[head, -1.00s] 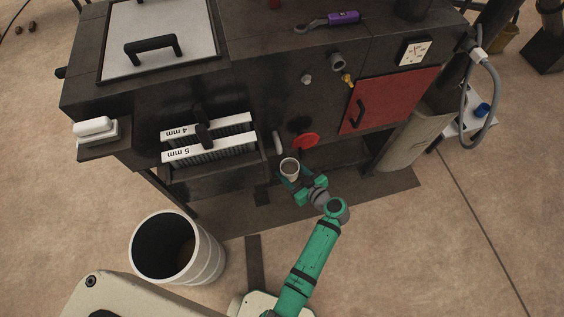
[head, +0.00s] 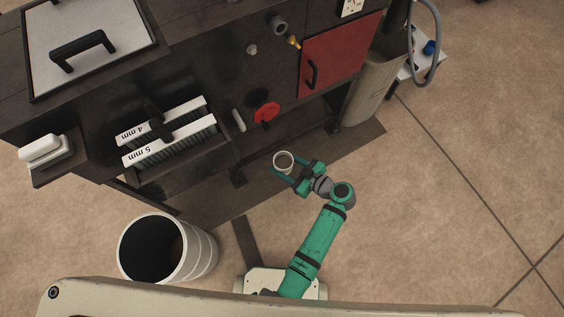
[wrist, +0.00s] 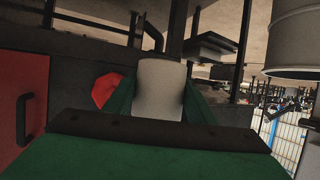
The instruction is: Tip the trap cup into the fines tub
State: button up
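The trap cup (head: 284,157) is a small pale cup, upright, with its dark open mouth facing up in the head view. My gripper (head: 287,169) is shut around it, one green finger on each side. In the wrist view the cup (wrist: 160,88) stands between the two fingers (wrist: 160,100). The cup is in the air in front of the dark machine. A large whitish round tub (head: 200,253), which looks like the fines tub, stands on the floor at lower left, open at the top with a dark inside. The cup is well to its right and apart from it.
The dark machine (head: 205,65) fills the back, with a red door (head: 340,55), a red knob (head: 266,112) and white-edged 4 mm and 5 mm racks (head: 168,138). A beige bin (head: 372,92) stands at the right. Floor (head: 460,210) is clear on the right.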

jog(key=c, duration=0.5)
